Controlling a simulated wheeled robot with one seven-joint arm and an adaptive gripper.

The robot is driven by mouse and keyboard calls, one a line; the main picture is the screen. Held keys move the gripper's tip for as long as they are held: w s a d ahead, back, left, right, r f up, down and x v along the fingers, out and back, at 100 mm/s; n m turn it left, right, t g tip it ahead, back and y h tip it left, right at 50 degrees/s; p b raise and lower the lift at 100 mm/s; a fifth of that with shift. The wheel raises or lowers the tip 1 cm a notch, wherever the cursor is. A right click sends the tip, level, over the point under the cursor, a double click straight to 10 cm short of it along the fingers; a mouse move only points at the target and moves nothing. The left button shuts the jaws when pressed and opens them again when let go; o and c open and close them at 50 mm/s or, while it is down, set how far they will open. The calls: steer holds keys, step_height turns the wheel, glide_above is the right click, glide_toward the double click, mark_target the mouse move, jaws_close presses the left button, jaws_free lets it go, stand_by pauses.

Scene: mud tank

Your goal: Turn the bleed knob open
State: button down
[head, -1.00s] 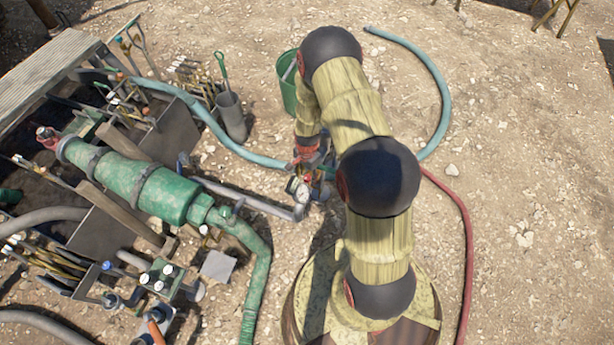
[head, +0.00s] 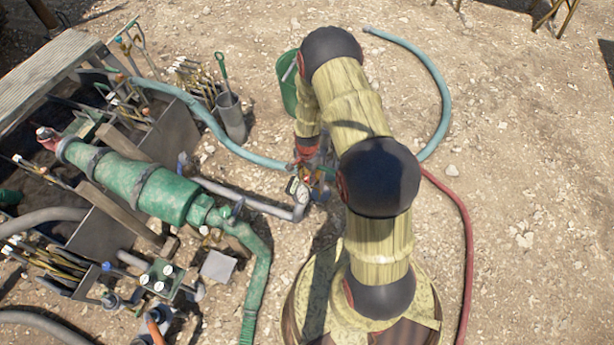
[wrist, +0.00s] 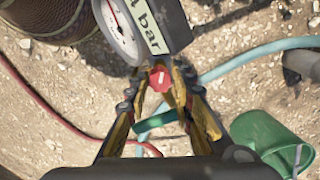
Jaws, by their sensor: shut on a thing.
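The bleed knob (wrist: 160,80) is a small red knob with a pale mark on its face. In the wrist view it sits just below a pressure gauge (wrist: 122,28) with a label reading "bar". My gripper (wrist: 160,74) is shut on the knob, with one yellow-and-black finger on each side of it. In the head view my gripper (head: 313,172) points down beside the gauge (head: 293,187) at the end of the grey pipe (head: 245,197). The knob cannot be made out clearly there, behind my gripper and arm.
A green bucket (head: 289,84) stands behind my wrist. A teal hose (head: 440,95) and a red hose (head: 463,230) lie on the gravel. The green pump body (head: 150,188) and several tools fill the left side. Open ground lies to the right.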

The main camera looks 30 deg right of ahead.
mark_target(307, 178)
steer(key=shift+n, duration=0.3)
steer(key=n, duration=0.3)
steer(key=shift+p, duration=0.4)
steer(key=shift+n, duration=1.8)
steer(key=c, duration=1.5)
jaws_free()
steer(key=shift+c, duration=0.2)
steer(key=shift+r, duration=0.1)
step_height(307, 178, up, 12)
